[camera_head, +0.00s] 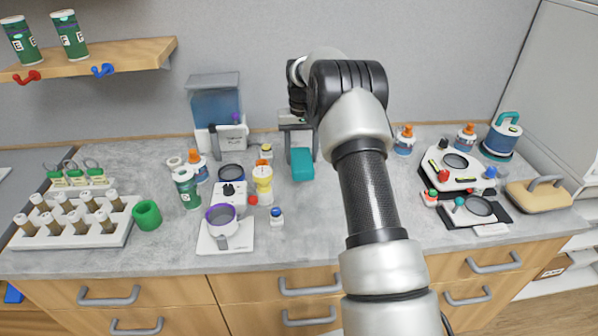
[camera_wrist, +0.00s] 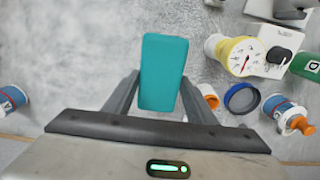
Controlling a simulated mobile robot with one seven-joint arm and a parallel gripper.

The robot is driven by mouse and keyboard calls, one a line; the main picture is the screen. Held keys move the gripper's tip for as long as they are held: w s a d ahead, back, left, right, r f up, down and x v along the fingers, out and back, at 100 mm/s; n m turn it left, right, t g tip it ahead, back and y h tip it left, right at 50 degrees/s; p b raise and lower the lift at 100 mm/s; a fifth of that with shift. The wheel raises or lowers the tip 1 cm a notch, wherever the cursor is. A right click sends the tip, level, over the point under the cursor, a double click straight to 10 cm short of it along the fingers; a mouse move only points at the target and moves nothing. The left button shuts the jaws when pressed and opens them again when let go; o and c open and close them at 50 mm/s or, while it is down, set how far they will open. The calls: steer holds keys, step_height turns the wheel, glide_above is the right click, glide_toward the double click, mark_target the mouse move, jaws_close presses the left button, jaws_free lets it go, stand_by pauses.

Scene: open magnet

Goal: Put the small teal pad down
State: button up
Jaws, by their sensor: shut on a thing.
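The small teal pad (camera_head: 302,164) is in my gripper (camera_head: 300,150), over the middle of the grey counter in the head view. In the wrist view the teal pad (camera_wrist: 163,72) stands out lengthwise between the two grey fingers of my gripper (camera_wrist: 152,95), which are shut on its sides. Bare counter shows around the pad. I cannot tell whether the pad touches the counter or hangs above it.
A white scale (camera_head: 226,236) is further left. The grey counter (camera_head: 325,225) is clear in front of the pad. Devices (camera_head: 455,168) stand at the right.

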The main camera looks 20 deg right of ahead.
steer(key=shift+f, duration=3.5)
steer(key=shift+f, duration=0.1)
steer(key=shift+f, duration=0.15)
steer(key=o, duration=1)
steer(key=shift+r, duration=0.2)
